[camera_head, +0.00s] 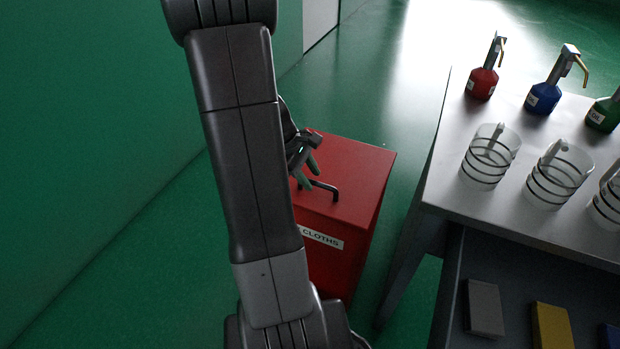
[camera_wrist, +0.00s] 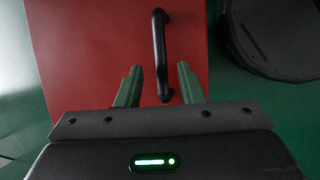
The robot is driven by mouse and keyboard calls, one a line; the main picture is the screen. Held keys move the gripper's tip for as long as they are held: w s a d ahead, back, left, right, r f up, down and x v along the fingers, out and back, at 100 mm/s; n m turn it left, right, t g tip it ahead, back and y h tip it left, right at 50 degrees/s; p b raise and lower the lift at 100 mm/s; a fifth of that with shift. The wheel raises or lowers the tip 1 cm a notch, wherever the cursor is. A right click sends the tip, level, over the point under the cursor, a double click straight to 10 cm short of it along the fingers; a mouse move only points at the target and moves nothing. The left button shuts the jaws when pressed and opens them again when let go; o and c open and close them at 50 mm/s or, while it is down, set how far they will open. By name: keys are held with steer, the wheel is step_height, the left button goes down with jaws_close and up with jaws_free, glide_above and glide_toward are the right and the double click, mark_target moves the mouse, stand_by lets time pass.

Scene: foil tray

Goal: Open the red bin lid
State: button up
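The red bin (camera_head: 342,240) stands on the green floor, with a label ending in "CLOTHS" on its front. Its red lid (camera_head: 355,165) looks closed and lies flat on top. A black bar handle (camera_head: 322,188) is fixed on the lid; it also shows in the wrist view (camera_wrist: 159,45). My gripper (camera_head: 305,180) is just above the lid at the handle. In the wrist view my gripper (camera_wrist: 158,80) is open, its two green fingers apart with the near end of the handle between them. I cannot tell whether either finger touches the handle. My arm hides the bin's left part.
A grey table (camera_head: 450,185) stands to the right of the bin, with clear beakers (camera_head: 490,160) and red, blue (camera_head: 543,98) and green oil cans. A lower shelf holds grey, yellow (camera_head: 552,325) and blue blocks. A green wall (camera_head: 90,90) is at left.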

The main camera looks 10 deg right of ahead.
steer(key=shift+s+d+f, duration=0.15)
steer(key=shift+f, duration=0.05)
jaws_close()
steer(key=shift+r, duration=0.1)
